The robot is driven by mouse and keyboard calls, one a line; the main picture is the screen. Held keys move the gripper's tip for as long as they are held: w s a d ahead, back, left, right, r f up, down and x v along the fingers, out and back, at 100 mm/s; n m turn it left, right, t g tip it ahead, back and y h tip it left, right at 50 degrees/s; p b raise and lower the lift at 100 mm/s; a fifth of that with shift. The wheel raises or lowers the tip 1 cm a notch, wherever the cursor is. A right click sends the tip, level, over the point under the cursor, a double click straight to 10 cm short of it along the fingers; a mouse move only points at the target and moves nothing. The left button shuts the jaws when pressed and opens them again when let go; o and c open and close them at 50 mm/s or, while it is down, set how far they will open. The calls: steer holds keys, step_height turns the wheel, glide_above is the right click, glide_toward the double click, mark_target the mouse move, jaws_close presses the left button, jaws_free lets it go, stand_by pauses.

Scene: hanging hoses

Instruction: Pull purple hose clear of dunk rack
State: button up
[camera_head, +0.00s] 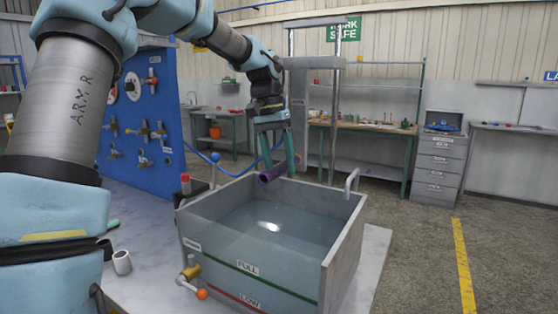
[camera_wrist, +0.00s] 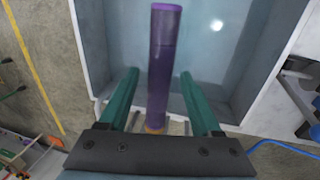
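The purple hose (camera_head: 272,174) shows over the far part of the water tank (camera_head: 262,272), just at my fingertips. In the wrist view the purple hose (camera_wrist: 162,60) runs lengthwise between my two teal fingers, with an orange band at its near end. My gripper (camera_head: 280,166) points down over the tank. In the wrist view my gripper (camera_wrist: 159,75) is open, with a gap on each side of the hose. I cannot tell how deep the hose lies between the fingers. A grey upright frame (camera_head: 334,120), perhaps the dunk rack, stands behind the tank.
The tank has a bent handle (camera_head: 352,180) at its right rim and an orange-knobbed valve (camera_head: 192,274) at its front left. A blue panel (camera_head: 140,120) with valves stands left. A white cup (camera_head: 122,262) is on the bench. Floor at right is clear.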

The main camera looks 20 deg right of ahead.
mark_target(266, 171)
jaws_close()
stand_by(0.3)
steer(key=shift+s+a, duration=0.45)
steer(key=shift+a, duration=0.1)
stand_by(0.9)
steer(key=shift+s+a+b, duration=0.25)
steer(key=shift+s+a, duration=0.5)
steer(key=shift+a, duration=0.2)
steer(key=shift+s+a+b, duration=0.25)
steer(key=shift+s+a, duration=0.45)
steer(key=shift+a, duration=0.2)
steer(key=shift+r, duration=0.15)
steer(key=shift+s+a+r+p, duration=0.5)
steer(key=shift+a+r+p, duration=0.1)
steer(key=shift+r, duration=0.1)
steer(key=shift+s+a+r+p, duration=0.45)
steer(key=shift+a+r+p, duration=0.15)
steer(key=shift+r, duration=0.1)
